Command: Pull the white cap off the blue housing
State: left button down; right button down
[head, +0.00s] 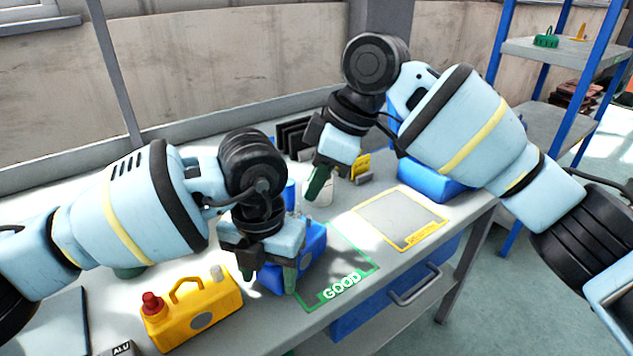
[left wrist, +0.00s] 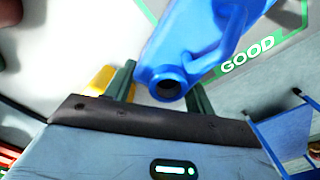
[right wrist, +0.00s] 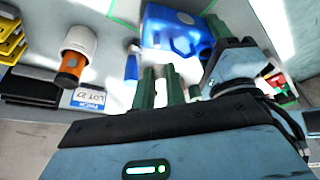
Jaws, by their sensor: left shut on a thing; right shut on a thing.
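In the left wrist view the housing (left wrist: 168,62) shows an open, dark, uncapped neck between the green fingers. My right gripper (head: 318,184) is up and apart from the housing, toward the back of the bench. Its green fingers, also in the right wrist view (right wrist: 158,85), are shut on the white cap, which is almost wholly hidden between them.
A yellow can (head: 190,312) with a red cap stands at the near left. A yellow-outlined area (head: 400,220) is empty at the right. A white and orange cylinder (right wrist: 80,50) and a LOT 27 card (right wrist: 88,99) stand near my right gripper. A blue bin (head: 432,184) is behind.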

pick_arm(q)
jog(key=shift+r, duration=0.1)
jog(key=shift+c, duration=2.2)
grip_release()
notch_tip(320, 180, up, 12)
